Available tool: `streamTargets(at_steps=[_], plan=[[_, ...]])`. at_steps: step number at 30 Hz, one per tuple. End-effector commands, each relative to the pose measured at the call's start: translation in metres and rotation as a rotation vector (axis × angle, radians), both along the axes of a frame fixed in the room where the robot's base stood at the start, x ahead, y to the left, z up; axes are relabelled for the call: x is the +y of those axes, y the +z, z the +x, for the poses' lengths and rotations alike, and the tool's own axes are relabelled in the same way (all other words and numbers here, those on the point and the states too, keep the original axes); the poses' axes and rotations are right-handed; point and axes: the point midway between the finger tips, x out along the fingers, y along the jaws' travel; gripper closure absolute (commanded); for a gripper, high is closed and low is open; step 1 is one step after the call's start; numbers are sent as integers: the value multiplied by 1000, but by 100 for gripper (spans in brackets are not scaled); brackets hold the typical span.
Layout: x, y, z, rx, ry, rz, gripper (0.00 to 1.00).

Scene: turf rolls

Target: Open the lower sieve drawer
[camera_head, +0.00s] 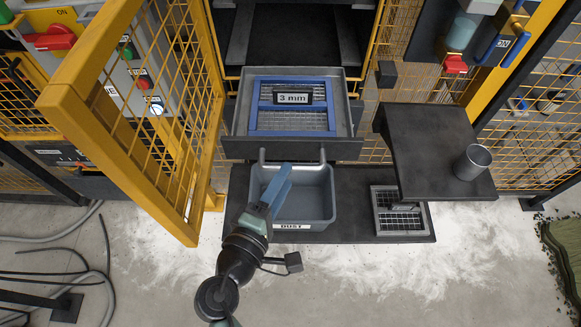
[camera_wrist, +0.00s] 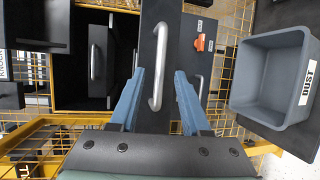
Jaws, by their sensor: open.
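A dark drawer (camera_head: 292,148) stands out from the machine, below a dark opening. It carries a blue-framed sieve (camera_head: 262,124) with a "3 mm" label. The drawer's grey bar handle (camera_head: 322,155) shows partly at its front. In the wrist view the handle (camera_wrist: 158,65) lies between the fingertips of my gripper (camera_wrist: 160,72), on a dark drawer front (camera_wrist: 170,25). My gripper (camera_head: 284,172) is open, with blue fingers just in front of the drawer front. I cannot tell whether a finger touches the handle. A second drawer front with a handle (camera_wrist: 95,62) shows farther left in the wrist view.
A grey dust bin (camera_head: 318,208) stands below the drawer. A loose sieve (camera_head: 400,222) lies right of it. A dark shelf (camera_head: 425,140) bearing a metal cup (camera_head: 472,162) juts out at right. A yellow mesh gate (camera_head: 120,130) stands open at left. White powder covers the floor.

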Motion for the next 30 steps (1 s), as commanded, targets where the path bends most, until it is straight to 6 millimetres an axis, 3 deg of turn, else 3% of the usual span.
streamTargets(at_steps=[6, 12, 30], plan=[[19, 7, -45, 2, 2, 1, 53], [29, 13, -70, 1, 1, 2, 53], [32, 15, -76, 0, 0, 1, 53]])
